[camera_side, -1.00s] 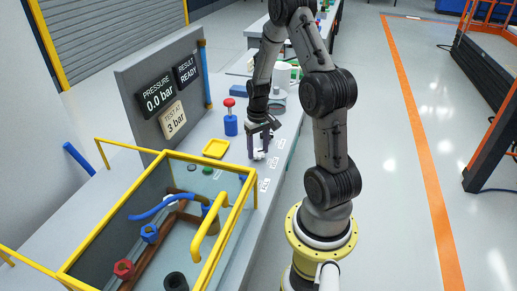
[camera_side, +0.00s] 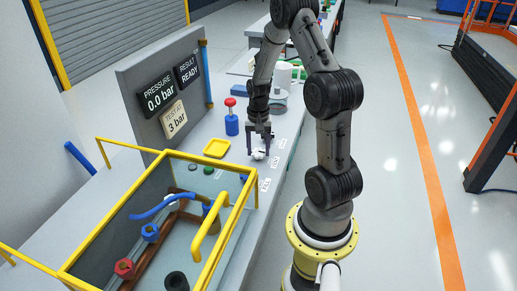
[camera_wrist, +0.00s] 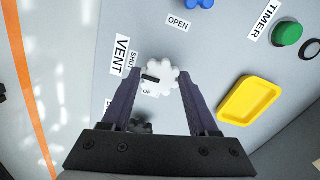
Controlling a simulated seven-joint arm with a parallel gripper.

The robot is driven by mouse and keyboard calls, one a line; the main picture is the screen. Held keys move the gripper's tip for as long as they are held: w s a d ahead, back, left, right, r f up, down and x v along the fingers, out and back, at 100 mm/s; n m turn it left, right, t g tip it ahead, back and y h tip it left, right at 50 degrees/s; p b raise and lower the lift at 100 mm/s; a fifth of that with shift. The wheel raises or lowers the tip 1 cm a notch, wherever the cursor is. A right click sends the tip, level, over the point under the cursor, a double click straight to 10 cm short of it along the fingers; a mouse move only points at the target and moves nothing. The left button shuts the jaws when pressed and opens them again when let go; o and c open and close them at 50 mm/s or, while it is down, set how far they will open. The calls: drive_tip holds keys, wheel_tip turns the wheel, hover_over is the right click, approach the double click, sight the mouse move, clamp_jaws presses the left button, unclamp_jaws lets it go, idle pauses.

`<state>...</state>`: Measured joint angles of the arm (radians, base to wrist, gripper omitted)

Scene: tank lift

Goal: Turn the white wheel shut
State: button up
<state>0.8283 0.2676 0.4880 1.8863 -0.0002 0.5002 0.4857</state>
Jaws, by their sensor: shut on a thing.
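The white wheel (camera_wrist: 163,75) is a lobed knob on the grey bench top, with a black mark on its left side in the wrist view. It also shows small in the side view (camera_side: 258,155). My gripper (camera_wrist: 161,78) points down and is shut on the wheel, one finger on each side. It also shows in the side view (camera_side: 258,153). A VENT label (camera_wrist: 121,55) and a SHUT label (camera_wrist: 133,62) lie left of the wheel. Another label below the wheel is partly covered.
A yellow tray (camera_wrist: 249,101) lies right of the wheel, and a green button (camera_wrist: 287,33) stands beyond it. A blue knob (camera_wrist: 201,3) is above. A dark knob (camera_wrist: 140,127) shows between my fingers. The yellow-framed tank (camera_side: 243,205) stands in front in the side view.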

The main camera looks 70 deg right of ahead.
sight(258, 152)
drive_tip(key=shift+r, duration=0.1)
idle(0.3)
drive_tip(key=o, duration=1.4)
drive_tip(key=shift+c, duration=0.2)
wheel_tip(258, 152, up, 14)
